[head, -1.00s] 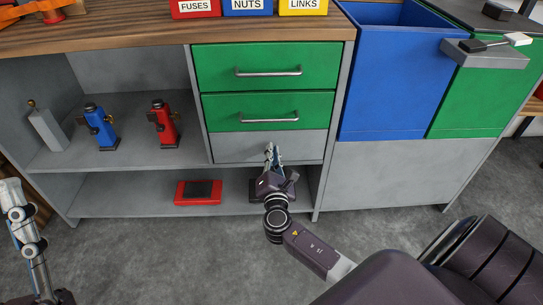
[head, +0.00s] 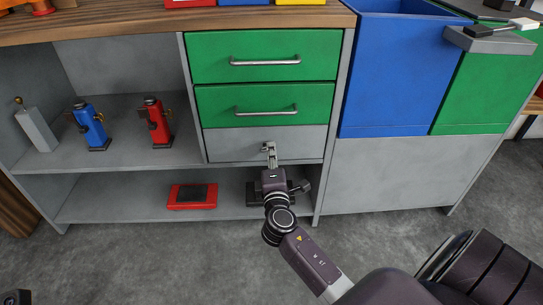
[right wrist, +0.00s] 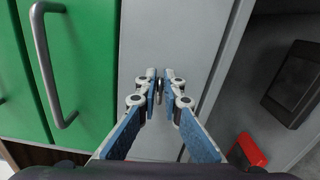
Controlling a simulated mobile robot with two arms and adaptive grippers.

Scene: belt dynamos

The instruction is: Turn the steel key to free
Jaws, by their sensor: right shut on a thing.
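The steel key (right wrist: 159,86) is a small metal piece on the grey panel (head: 235,143) below two green drawers. It shows between my fingertips in the right wrist view. My right gripper (head: 269,148) reaches straight to that panel and is shut on the key. Its blue-padded fingers (right wrist: 160,88) stand on either side of the key in the right wrist view. In the head view the fingers hide the key. Of my left arm only a small dark piece shows at the lower left corner; its gripper is not in view.
Green drawers (head: 266,105) with bar handles are above. A blue bin (head: 395,85) stands to the right. Red (head: 155,122) and blue (head: 90,125) devices stand on the left shelf. A red box (head: 192,196) and a dark box (head: 254,194) are on the lower shelf.

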